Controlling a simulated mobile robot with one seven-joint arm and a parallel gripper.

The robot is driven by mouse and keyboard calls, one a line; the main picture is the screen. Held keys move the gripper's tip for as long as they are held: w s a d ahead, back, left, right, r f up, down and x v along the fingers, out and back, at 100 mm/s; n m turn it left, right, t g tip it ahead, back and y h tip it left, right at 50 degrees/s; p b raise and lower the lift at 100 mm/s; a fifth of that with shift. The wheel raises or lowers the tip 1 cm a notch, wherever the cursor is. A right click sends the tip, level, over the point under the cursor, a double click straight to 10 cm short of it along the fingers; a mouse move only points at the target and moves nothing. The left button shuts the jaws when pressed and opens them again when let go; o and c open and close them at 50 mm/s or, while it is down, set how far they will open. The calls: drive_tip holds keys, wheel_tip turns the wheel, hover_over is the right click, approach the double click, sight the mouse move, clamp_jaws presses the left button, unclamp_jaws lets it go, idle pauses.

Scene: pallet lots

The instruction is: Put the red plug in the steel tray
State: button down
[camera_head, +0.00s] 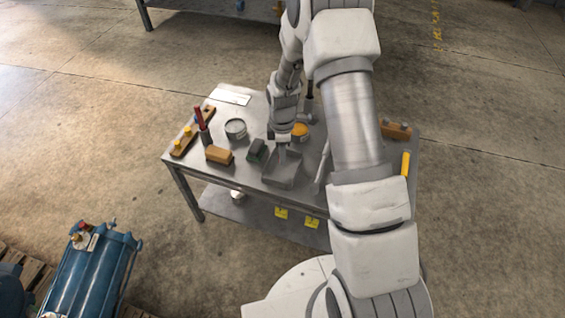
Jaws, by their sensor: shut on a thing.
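The steel tray (272,179) is a grey open box near the front middle of the metal table. My gripper (283,153) points down over the back part of this tray. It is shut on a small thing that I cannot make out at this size. I cannot pick out the red plug; the gripper and the tray walls may hide it. I cannot tell whether the fingertips are above the tray rim or below it.
On the table (190,165), a dark green block (257,151) stands left of the tray. An orange-brown block (218,155), a round grey tin (236,129), red-handled tools (200,117) and a wooden rack (184,146) stand farther left. A yellow-topped tin (300,131) is behind.

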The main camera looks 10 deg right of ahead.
wheel_tip(320, 180, down, 4)
drive_tip(key=shift+r+b, duration=0.25)
drive_tip(key=shift+b, duration=0.35)
drive_tip(key=shift+r, duration=0.1)
drive_tip(key=c, duration=0.8)
unclamp_jaws()
